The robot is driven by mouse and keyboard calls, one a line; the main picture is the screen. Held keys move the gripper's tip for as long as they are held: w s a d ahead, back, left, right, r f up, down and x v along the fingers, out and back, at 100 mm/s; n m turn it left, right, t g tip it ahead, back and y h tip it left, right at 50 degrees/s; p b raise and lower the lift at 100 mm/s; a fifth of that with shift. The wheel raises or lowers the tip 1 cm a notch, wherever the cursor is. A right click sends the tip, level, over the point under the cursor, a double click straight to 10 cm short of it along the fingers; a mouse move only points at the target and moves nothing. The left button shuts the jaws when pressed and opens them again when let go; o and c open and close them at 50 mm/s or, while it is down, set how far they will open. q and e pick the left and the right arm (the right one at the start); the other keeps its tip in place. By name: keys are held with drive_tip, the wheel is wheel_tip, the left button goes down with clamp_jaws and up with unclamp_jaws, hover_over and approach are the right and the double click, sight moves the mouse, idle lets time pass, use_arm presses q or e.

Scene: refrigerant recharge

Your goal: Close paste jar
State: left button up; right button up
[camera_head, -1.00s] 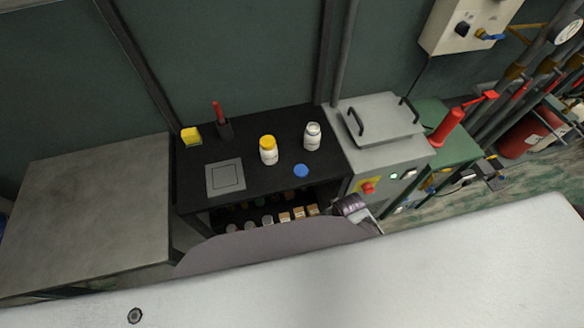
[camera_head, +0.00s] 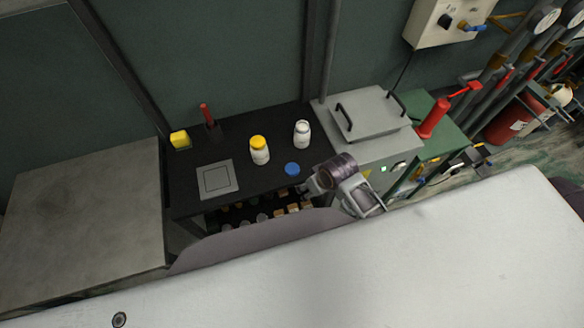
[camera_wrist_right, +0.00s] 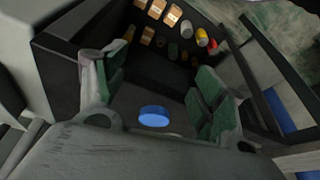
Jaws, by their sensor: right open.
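An open white jar (camera_head: 302,135) stands upright on the black bench top, its mouth uncovered. A flat blue lid (camera_head: 292,169) lies on the bench in front of it, apart from the jar. A white jar with a yellow cap (camera_head: 260,152) stands to the left. My right gripper (camera_head: 308,188) is at the bench's front right edge, close to the blue lid. In the right wrist view its open fingers (camera_wrist_right: 157,88) have green pads, and the blue lid (camera_wrist_right: 153,116) shows in the gap between them, not gripped. My left gripper is not in view.
A grey square plate (camera_head: 217,179), a yellow block (camera_head: 180,139) and a red-handled tool in a dark holder (camera_head: 212,131) are on the bench's left. A grey lidded machine (camera_head: 370,123) adjoins its right side. Small boxes and jars fill the lower shelf.

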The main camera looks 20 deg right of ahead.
drive_tip(key=w+a+r+n, duration=0.1)
drive_tip(key=a+r, duration=0.1)
drive_tip(key=a, duration=0.1)
drive_tip(key=w+a+r+n+y, duration=0.1)
drive_tip(key=w+a+r, duration=0.1)
drive_tip(key=a, duration=0.1)
drive_tip(key=w+a+r+n+y, duration=0.1)
drive_tip(key=w+a+r+n, duration=0.1)
drive_tip(key=shift+w+a, duration=0.25)
drive_tip(key=shift+a, duration=0.15)
drive_tip(key=shift+w+a+r+n+g, duration=0.4)
drive_tip(key=shift+a+r+n, duration=0.1)
drive_tip(key=shift+a+r, duration=0.25)
drive_tip(key=w+d+r+n+g+h, duration=0.2)
drive_tip(key=w+d+r+n+h, duration=0.1)
drive_tip(key=r, duration=0.4)
drive_tip(key=shift+w+d+n+g+p, duration=0.2)
drive_tip(key=shift+d+n+g+p, duration=0.15)
drive_tip(key=shift+d+n, duration=0.6)
drive_tip(key=shift+f, duration=0.15)
